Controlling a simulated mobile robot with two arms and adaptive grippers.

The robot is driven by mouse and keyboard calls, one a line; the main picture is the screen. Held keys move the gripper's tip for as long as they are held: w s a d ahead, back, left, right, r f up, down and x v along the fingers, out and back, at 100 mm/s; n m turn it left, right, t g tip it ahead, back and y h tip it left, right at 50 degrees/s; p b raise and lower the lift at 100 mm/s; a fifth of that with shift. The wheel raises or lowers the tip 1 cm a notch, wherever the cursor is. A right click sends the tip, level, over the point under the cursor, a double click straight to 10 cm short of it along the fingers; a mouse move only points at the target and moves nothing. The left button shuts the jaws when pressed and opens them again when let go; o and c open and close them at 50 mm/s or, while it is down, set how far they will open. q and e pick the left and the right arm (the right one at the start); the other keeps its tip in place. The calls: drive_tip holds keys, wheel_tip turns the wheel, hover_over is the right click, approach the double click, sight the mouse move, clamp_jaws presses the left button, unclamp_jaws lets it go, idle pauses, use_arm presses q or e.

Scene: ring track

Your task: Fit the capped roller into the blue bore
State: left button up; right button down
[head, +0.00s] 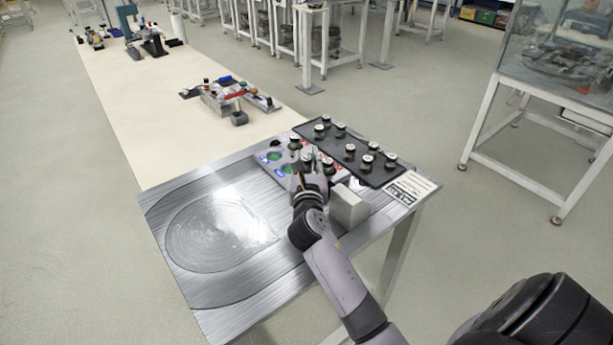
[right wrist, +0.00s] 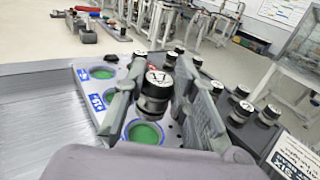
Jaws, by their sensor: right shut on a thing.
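My right gripper (head: 311,178) is over the plate with bores (head: 268,168) on the steel table. In the right wrist view the gripper (right wrist: 162,98) is shut on a capped roller (right wrist: 155,92), dark with a white marked cap, slightly tilted in the picture. Just below and in front of it is a blue-rimmed bore (right wrist: 143,132) with a green floor, open and empty. The roller's height over the plate is hard to tell. My left gripper is not in view.
A black tray (head: 377,177) with several capped rollers lies right of the plate. A grey block (head: 348,207) stands close to my right wrist. A label card (head: 411,188) lies at the table's right edge. The steel tabletop (head: 215,235) at left is clear.

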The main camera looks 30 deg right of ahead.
sight(306, 172)
drive_tip(key=shift+f+b, duration=0.65)
drive_tip(key=shift+f, duration=1.4)
drive_tip(key=shift+f, duration=0.15)
drive_tip(key=c, duration=1.3)
unclamp_jaws()
drive_tip(key=shift+s+a, duration=0.2)
drive_tip(key=shift+s, duration=0.1)
drive_tip(key=v, duration=1.1)
drive_tip(key=shift+s+a+b, duration=0.1)
drive_tip(key=shift+s+b, duration=0.05)
drive_tip(key=shift+b, duration=0.2)
